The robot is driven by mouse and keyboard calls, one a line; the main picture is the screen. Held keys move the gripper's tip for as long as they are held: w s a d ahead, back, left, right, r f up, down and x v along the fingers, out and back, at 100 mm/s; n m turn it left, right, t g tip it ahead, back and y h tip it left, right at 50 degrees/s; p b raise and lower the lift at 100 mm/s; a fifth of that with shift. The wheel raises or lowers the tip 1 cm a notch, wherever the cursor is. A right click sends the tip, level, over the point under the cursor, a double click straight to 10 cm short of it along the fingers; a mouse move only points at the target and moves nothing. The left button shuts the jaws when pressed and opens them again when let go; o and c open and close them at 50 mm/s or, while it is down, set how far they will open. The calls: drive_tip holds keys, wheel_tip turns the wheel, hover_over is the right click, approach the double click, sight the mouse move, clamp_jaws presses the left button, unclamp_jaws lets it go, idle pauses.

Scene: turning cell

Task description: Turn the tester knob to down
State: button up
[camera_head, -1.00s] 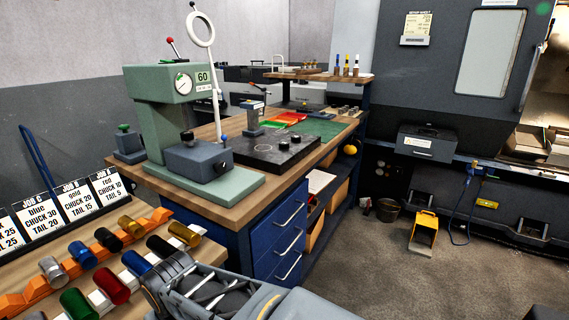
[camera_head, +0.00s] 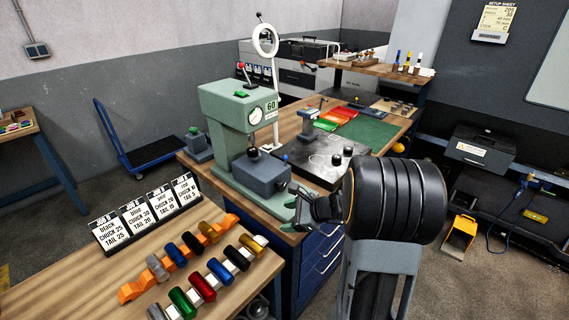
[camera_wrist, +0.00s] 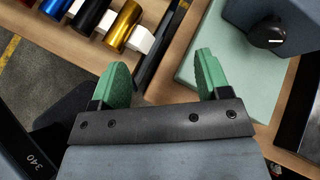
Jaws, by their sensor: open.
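The hardness tester (camera_head: 228,120) is a pale green machine with a round dial, standing on the bench. A blue-grey box (camera_head: 262,175) sits on its base; it also shows at the top right of the wrist view (camera_wrist: 285,15). A round black knob (camera_wrist: 267,33) with a white line is on that box in the wrist view; the line lies roughly sideways, toward the right. My gripper (camera_wrist: 160,62) has two green fingers spread apart with nothing between them. It is left of the knob and apart from it. In the head view my gripper (camera_head: 299,208) is beside the tester's front right corner.
A wooden table (camera_head: 80,265) at the front left holds several coloured cylinders on racks and job cards (camera_head: 147,212). A black plate (camera_head: 325,160) with knobs lies right of the tester. Blue drawers (camera_head: 318,260) are below the bench.

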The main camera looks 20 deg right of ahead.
sight(283, 188)
drive_tip(key=w+d+r+m+t+h+p, duration=0.25)
drive_tip(key=d+r+m+t+p, duration=0.2)
drive_tip(key=d+m, duration=0.4)
drive_tip(key=p+x, duration=0.1)
drive_tip(key=x, duration=0.3)
drive_tip(key=p+x, duration=0.1)
drive_tip(key=x, duration=0.4)
drive_tip(key=d+f+p+x, duration=0.1)
drive_tip(key=x, duration=0.4)
drive_tip(key=shift+c, duration=0.5)
drive_tip(key=shift+d, duration=0.1)
drive_tip(key=c, duration=0.8)
drive_tip(key=shift+f, duration=0.1)
drive_tip(key=shift+f+b, duration=0.1)
drive_tip(key=shift+b, duration=0.25)
